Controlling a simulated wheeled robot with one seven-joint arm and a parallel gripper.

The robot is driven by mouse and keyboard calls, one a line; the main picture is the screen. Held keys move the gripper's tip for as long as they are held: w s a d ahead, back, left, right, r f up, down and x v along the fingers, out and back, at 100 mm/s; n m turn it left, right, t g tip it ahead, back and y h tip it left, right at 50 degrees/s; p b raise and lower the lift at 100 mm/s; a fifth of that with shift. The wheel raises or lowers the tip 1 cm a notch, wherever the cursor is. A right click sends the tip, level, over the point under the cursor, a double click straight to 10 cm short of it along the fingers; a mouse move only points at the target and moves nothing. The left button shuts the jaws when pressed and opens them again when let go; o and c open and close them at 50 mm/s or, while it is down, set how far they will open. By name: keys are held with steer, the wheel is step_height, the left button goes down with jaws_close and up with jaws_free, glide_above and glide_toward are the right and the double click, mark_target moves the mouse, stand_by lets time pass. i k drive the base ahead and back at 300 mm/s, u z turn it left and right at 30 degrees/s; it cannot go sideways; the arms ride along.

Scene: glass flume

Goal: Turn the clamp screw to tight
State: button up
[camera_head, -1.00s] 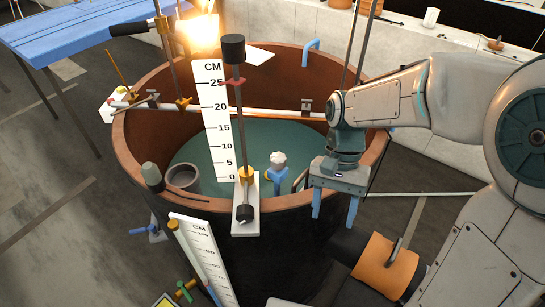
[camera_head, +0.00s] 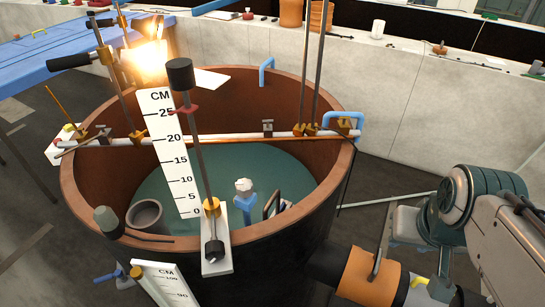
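I cannot tell which screw is the clamp screw. Brass clamps sit on the white bar (camera_head: 225,138) across the round brown tank (camera_head: 75,190): one at the left (camera_head: 136,137) and some at the right (camera_head: 308,130). Another brass collar (camera_head: 211,207) holds the dark upright rod on a white block (camera_head: 218,262) at the tank's front rim, with a dark knob (camera_head: 214,250) below it. My arm is at the right, outside the tank and apart from these clamps. My gripper's fingers cannot be made out clearly.
A white CM scale (camera_head: 170,150) stands in the tank, beside the tall rod with a black top (camera_head: 181,75). A blue table (camera_head: 60,60) is at the back left. An orange-banded dark cylinder (camera_head: 368,275) lies low at the right. Floor right of the tank is mostly clear.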

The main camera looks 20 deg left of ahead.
mark_target(244, 186)
steer(key=z, duration=1.1)
steer(key=k, duration=0.95)
steer(key=u, duration=0.8)
steer(key=i, duration=0.5)
steer(key=u, duration=0.05)
